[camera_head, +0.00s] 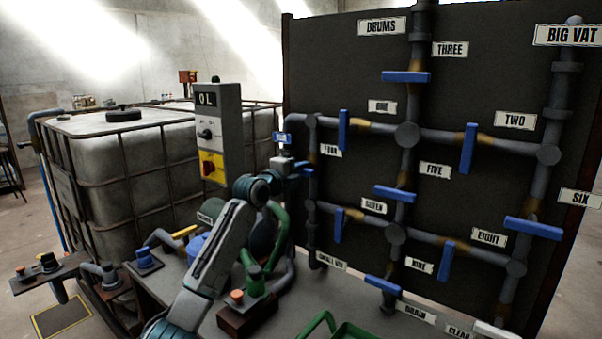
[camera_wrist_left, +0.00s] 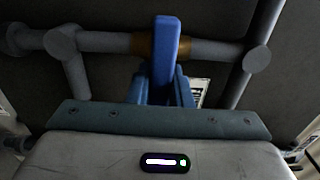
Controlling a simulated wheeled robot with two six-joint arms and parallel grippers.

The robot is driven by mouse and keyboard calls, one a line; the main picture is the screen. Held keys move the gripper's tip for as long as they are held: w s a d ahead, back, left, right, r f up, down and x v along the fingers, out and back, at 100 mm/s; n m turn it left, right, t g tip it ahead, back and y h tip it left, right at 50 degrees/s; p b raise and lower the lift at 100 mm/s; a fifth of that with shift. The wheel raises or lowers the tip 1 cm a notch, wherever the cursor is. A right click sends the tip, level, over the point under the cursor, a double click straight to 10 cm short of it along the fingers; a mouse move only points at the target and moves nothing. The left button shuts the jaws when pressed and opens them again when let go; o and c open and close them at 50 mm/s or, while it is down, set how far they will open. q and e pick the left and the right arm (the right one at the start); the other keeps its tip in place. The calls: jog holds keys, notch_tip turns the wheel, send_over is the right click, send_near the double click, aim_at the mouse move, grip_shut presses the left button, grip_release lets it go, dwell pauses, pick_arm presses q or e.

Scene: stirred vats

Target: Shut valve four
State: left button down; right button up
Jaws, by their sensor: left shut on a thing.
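Valve four's blue handle (camera_wrist_left: 165,48) shows in the left wrist view, standing across its grey pipe (camera_wrist_left: 105,42) by a brass-coloured band. My left gripper (camera_wrist_left: 162,88) is shut on this handle, one finger on each side. In the head view my left gripper (camera_head: 300,168) reaches the left upright pipe of the dark board, beside the FOUR label (camera_head: 330,151). There the fingers and wrist hide most of the handle. My right gripper is not in view.
The dark board (camera_head: 470,90) carries other blue-handled valves, including valve one (camera_head: 343,130) and valve seven (camera_head: 338,226) close by. A grey control box (camera_head: 217,110) stands left of my arm.

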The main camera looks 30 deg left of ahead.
pick_arm(q)
jog(key=shift+f, duration=0.1)
jog(key=c, duration=1.3)
grip_release()
jog(key=shift+s, duration=0.1)
jog(key=shift+s, duration=0.3)
jog(key=s+b, duration=0.2)
jog(key=s, duration=0.8)
jog(key=shift+a, duration=0.4)
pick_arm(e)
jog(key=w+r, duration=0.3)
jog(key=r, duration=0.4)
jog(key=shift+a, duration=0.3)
